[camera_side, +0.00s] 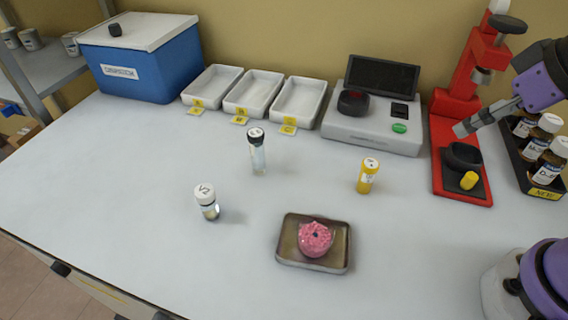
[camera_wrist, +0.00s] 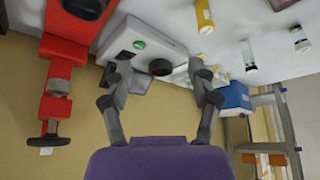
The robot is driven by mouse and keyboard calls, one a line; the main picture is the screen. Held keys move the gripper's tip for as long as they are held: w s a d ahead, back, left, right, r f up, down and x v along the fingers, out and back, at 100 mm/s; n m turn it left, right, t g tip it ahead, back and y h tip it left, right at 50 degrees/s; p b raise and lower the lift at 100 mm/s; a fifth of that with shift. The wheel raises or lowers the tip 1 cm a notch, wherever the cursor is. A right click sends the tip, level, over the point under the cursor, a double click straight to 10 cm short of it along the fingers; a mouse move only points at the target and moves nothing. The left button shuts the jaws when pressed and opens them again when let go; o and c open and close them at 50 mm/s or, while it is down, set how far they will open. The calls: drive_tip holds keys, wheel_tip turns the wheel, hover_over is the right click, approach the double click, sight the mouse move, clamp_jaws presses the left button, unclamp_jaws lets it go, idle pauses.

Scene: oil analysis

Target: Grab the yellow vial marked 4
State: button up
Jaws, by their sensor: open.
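The yellow vial (camera_side: 367,177) stands upright on the white table, right of centre, in front of the grey instrument. It has a pale cap with a small mark that I cannot read for certain. It also shows at the top of the wrist view (camera_wrist: 204,17). My gripper (camera_side: 463,128) is open and empty, raised near the red press at the right, apart from the vial. In the wrist view its two fingers (camera_wrist: 158,75) are spread with nothing held between them.
A clear dark-capped vial (camera_side: 258,155) and a white-capped vial (camera_side: 208,205) stand left of the yellow one. The red press (camera_side: 440,150), grey instrument (camera_side: 365,128) and bottle rack (camera_side: 518,170) crowd the right.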

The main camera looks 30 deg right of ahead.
drive_tip(key=w+a+g, duration=0.2)
drive_tip(key=w+a, duration=0.1)
drive_tip(key=w, duration=0.2)
drive_tip(key=g, duration=0.4)
approach(367, 177)
drive_tip(key=shift+w+d+f, duration=0.4)
drive_tip(key=shift+d+f, duration=0.05)
drive_tip(key=shift+d, duration=0.05)
wheel_tip(367, 177, down, 5)
drive_tip(key=shift+r, duration=0.1)
wheel_tip(367, 177, down, 6)
drive_tip(key=shift+s+r, duration=0.1)
drive_tip(key=shift+s, duration=0.05)
drive_tip(key=c, duration=1.1)
